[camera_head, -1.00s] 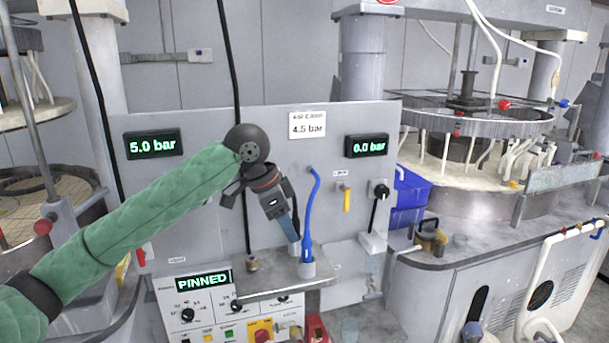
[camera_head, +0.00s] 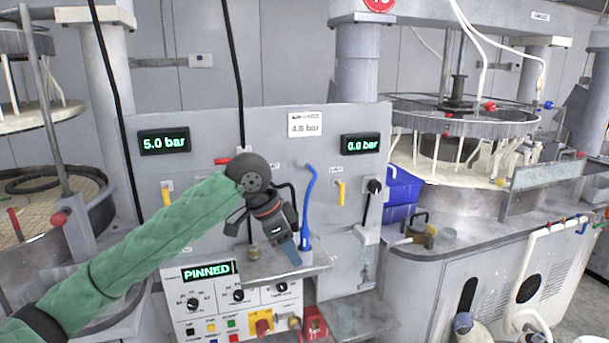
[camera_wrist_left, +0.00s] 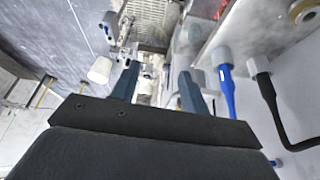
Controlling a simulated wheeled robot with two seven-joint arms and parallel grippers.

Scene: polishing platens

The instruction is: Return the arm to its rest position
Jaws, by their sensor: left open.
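My left arm (camera_head: 150,248), in a green sleeve, comes in from the lower left across the grey panel (camera_head: 215,125). My left gripper (camera_head: 291,252) hangs from it, fingers pointing down, in front of the small metal shelf (camera_head: 258,277) and beside the blue hose tool (camera_head: 308,205). In the left wrist view the two dark blue fingers (camera_wrist_left: 158,86) stand apart with nothing held between them. The blue tool (camera_wrist_left: 226,90) and a black cable (camera_wrist_left: 268,100) lie to the right of the fingers there. My right gripper is not in view.
The panel carries displays reading 5.0 bar (camera_head: 164,142) and, apparently, 0.0 bar (camera_head: 360,144), and a PINNED display (camera_head: 207,271). Yellow handles (camera_head: 341,193) and a black-handled valve (camera_head: 374,187) stick out. Blue bins (camera_head: 402,195) and a polishing machine (camera_head: 460,125) stand right.

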